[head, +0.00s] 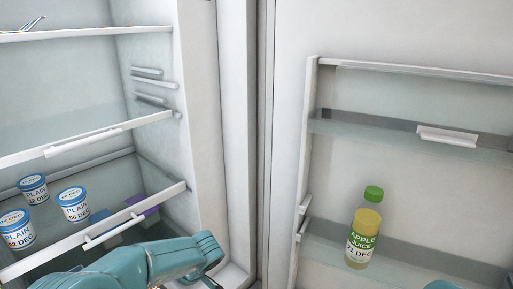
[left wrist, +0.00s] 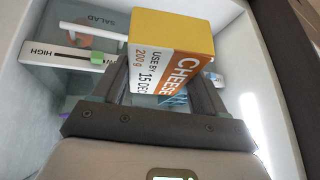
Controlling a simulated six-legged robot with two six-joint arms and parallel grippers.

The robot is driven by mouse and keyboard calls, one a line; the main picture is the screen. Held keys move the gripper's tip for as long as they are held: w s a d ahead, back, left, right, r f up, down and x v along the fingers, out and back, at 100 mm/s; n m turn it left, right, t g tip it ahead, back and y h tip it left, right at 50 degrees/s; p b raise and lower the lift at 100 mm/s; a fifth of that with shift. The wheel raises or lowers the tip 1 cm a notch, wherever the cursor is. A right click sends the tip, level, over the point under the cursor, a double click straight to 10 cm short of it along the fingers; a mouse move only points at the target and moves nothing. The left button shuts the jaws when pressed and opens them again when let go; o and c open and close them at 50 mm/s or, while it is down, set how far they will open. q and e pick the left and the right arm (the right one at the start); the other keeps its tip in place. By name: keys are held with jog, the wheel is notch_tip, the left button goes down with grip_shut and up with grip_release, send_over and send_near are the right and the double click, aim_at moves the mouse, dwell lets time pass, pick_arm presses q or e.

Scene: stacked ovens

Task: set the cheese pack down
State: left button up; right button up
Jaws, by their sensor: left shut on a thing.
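The cheese pack (left wrist: 172,38) is a yellow, orange and white box that fills the upper middle of the left wrist view. Its label reads CHEESE, 200 g and a use-by date of 15 Dec. My left gripper (left wrist: 163,90) is shut on it, with one dark finger at each side. The pack sits tilted in that view. The head view shows my teal left arm at the bottom, in front of the fridge's lower shelf, but neither the gripper nor the pack can be made out there. My right gripper is out of view.
Several PLAIN pots (head: 73,204) stand on the lower fridge shelf, left of blue and purple items (head: 142,204). The middle shelf looks empty. An apple juice bottle (head: 363,228) stands in the open door. A SALAD drawer (left wrist: 85,30) with a slider lies beyond the pack.

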pick_arm(q)
jog(key=shift+d+f+b, duration=0.15)
jog(key=shift+f+b, duration=0.25)
jog(key=shift+f, duration=0.5)
jog(key=a+r, duration=0.1)
jog(key=s+a+r, duration=0.1)
jog(key=a+r, duration=0.1)
jog(key=r, duration=0.1)
jog(key=shift+s, duration=0.35)
jog(key=s+d+f+m+t+h, duration=0.3)
jog(key=s+m, duration=0.4)
jog(key=m, duration=0.5)
jog(key=shift+d+t+h, duration=0.7)
jog(key=shift+d+t, duration=0.2)
jog(key=shift+d, duration=0.15)
jog(key=shift+s+a+f, duration=0.1)
jog(key=shift+s+f, duration=0.05)
